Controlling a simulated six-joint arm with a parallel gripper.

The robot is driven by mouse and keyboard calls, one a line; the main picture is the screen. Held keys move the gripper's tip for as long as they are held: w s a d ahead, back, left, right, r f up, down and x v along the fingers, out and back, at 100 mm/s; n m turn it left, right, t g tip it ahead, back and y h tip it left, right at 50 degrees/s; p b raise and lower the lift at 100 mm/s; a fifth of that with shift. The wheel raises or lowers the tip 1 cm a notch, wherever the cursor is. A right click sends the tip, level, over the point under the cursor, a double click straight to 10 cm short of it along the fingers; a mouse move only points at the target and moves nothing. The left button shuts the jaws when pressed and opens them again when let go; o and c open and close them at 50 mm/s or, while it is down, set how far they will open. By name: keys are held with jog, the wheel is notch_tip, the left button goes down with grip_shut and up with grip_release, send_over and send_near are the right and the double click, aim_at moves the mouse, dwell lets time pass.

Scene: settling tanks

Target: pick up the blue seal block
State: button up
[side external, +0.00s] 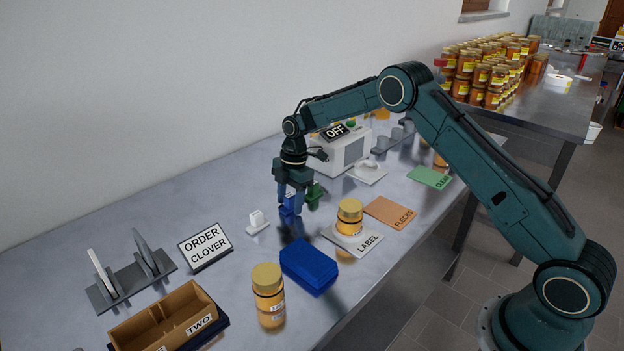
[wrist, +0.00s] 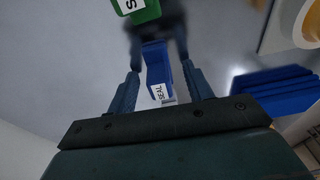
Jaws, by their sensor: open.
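The blue seal block (wrist: 158,68) stands between the two fingers of my gripper (wrist: 161,82) in the wrist view, with a white SEAL label on its near end. Gaps show on both sides of it, so the fingers are open around it and not closed on it. In the side view the blue seal block (side external: 289,204) is partly hidden by my gripper (side external: 288,208), which points down over it at the table. A green block (wrist: 138,9) with a partly visible label lies just beyond; it also shows right of my gripper in the side view (side external: 315,193).
A small white piece (side external: 257,220) stands left of my gripper. A grey-white machine (side external: 347,154) with an OFF sign stands behind.

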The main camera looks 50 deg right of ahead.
aim_at(290, 195)
jog(key=c, duration=1.1)
jog(key=shift+r, duration=0.1)
jog(key=shift+r, duration=4.95)
jog(key=shift+n, duration=0.3)
jog(key=shift+s+d+r, duration=0.55)
jog(key=shift+s+r, duration=0.55)
jog(key=shift+s, duration=1.8)
jog(key=shift+s+d+r, duration=0.6)
jog(key=shift+s+r, duration=0.55)
jog(key=shift+s, duration=1.75)
jog(key=shift+s+d+r, duration=0.55)
jog(key=shift+s+r, duration=0.55)
jog(key=shift+s, duration=1.8)
